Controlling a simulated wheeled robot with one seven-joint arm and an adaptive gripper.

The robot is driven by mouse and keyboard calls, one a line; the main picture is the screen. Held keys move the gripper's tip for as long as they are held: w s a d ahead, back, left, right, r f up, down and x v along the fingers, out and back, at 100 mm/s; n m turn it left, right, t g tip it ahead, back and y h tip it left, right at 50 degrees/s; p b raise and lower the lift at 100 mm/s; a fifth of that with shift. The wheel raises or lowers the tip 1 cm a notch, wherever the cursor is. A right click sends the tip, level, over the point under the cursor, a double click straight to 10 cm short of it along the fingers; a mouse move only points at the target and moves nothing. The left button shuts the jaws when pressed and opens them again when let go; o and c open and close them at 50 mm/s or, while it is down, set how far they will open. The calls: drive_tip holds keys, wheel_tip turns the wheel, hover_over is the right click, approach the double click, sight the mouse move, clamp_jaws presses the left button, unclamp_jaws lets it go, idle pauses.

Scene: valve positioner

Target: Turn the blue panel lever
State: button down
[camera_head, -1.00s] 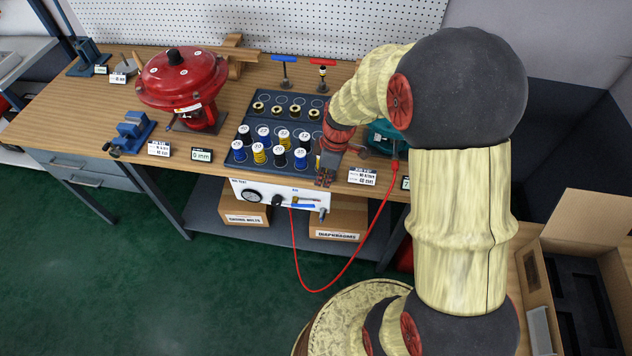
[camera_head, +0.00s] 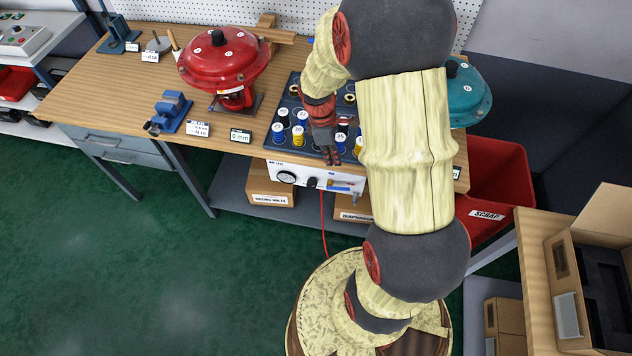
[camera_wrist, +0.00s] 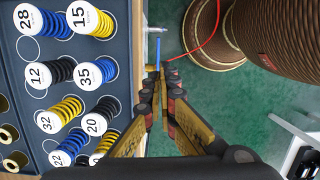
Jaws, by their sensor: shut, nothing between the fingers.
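The blue panel lever (camera_head: 340,188) is on the right part of the white panel (camera_head: 317,180) under the bench's front edge. It lies roughly level in the head view. In the wrist view the blue lever (camera_wrist: 157,47) shows as a thin bar just beyond my fingertips. My gripper (camera_head: 333,159) points down at the bench's front edge, above the panel and the lever. In the wrist view my gripper (camera_wrist: 161,76) is shut and empty. Its tips look close to the lever but apart from it; the exact gap cannot be told.
A tray (camera_wrist: 62,20) of numbered springs stands beside my gripper on the bench. A red hose (camera_wrist: 205,35) hangs from the panel's side. A red actuator (camera_head: 225,62) stands to the left and a red scrap bin (camera_head: 497,180) to the right. Green floor is free in front.

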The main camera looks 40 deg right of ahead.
drive_tip(key=b, duration=0.5)
approach(344, 188)
drive_tip(key=shift+m, duration=0.4)
drive_tip(key=f, duration=0.7)
drive_tip(key=shift+s+d, duration=0.15)
drive_tip(key=shift+s, duration=0.2)
drive_tip(key=shift+s+d+f+p, duration=0.15)
drive_tip(key=shift+s+f+p, duration=0.1)
drive_tip(key=shift+f, duration=0.25)
drive_tip(key=shift+s+d+f+p, duration=0.1)
drive_tip(key=shift+s+f+p, duration=0.15)
drive_tip(key=shift+f, duration=0.25)
drive_tip(key=shift+s, duration=0.1)
wheel_tip(344, 188, up, 14)
drive_tip(key=p, duration=0.7)
drive_tip(key=shift+w+d+r, duration=0.2)
drive_tip(key=shift+w+r, duration=0.05)
drive_tip(key=shift+w, duration=0.05)
